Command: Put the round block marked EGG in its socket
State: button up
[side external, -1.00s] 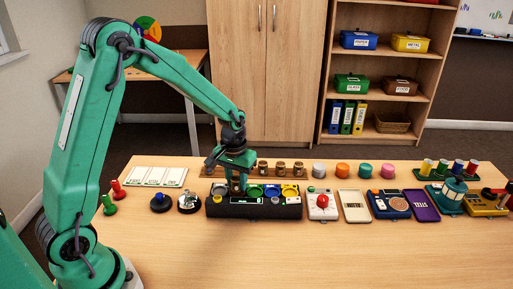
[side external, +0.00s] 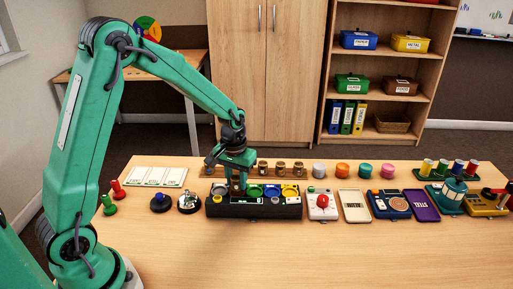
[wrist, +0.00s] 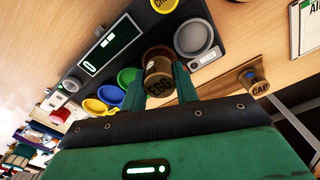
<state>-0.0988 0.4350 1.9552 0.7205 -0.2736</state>
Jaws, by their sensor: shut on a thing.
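The brown round block marked EGG (wrist: 158,84) is between the two green fingers of my gripper (wrist: 160,88) in the wrist view. My gripper is shut on it. In the side view my gripper (side external: 238,187) points down over the left part of the black socket panel (side external: 253,211). The block's far end is close to the panel, between a grey round socket labelled MIXED (wrist: 194,38) and a green one (wrist: 128,76). The socket under the block is hidden by it. I cannot tell whether the block touches the panel or is inside a socket.
Behind the panel, a wooden rack holds several brown blocks, one marked CAP (wrist: 260,86). Blue (wrist: 110,94) and yellow (wrist: 94,106) sockets follow the green one. A box with a red knob (side external: 321,201) stands right of the panel. The table front is clear.

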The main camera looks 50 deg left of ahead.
jog(key=shift+f, duration=0.85)
dwell(0.4)
jog(key=o, duration=0.7)
jog(key=shift+r, duration=0.15)
jog(key=shift+s+r, duration=0.15)
jog(key=shift+r, duration=5.25)
jog(key=shift+r, duration=0.15)
notch_tip(320, 180, up, 6)
send_over(236, 177)
jog(key=shift+s, duration=0.1)
